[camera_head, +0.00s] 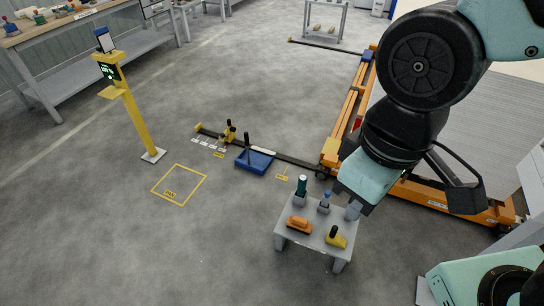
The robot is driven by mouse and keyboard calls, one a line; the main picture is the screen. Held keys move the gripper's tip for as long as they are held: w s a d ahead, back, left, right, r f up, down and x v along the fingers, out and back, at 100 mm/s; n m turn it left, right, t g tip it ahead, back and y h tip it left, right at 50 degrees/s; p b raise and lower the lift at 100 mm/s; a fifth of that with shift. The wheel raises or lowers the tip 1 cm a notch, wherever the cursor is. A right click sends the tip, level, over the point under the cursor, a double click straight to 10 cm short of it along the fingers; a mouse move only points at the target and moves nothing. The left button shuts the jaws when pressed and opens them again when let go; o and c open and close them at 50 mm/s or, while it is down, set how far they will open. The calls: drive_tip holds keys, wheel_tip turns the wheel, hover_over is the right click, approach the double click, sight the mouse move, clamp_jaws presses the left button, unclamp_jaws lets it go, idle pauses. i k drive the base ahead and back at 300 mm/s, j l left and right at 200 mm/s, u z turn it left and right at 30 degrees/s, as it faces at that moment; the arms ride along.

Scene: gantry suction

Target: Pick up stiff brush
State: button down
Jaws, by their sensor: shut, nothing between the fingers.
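An orange block-shaped tool with a dark underside (299,225), which looks like the stiff brush, lies on the front left of a small grey table (317,243). Its bristles cannot be made out. My gripper (352,211) is at the lower end of my teal wrist, over the table's right side. It is shut and empty, apart from the orange tool and to its right. My wrist hides part of the table's back right corner.
On the table also stand a dark green-topped tool (301,190), a blue-topped tool (325,202) and a yellow tool with a black knob (335,238). An orange gantry frame (345,120) is behind.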

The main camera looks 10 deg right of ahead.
sight(297, 223)
drive_tip(key=i+j, duration=0.65)
drive_tip(key=i+j+z, duration=0.15)
drive_tip(key=z, duration=0.25)
drive_tip(key=i+j+z, duration=0.15)
drive_tip(key=j+z, duration=0.65)
drive_tip(key=l+z, duration=0.1)
drive_tip(key=z, duration=0.25)
drive_tip(key=i+j, duration=0.05)
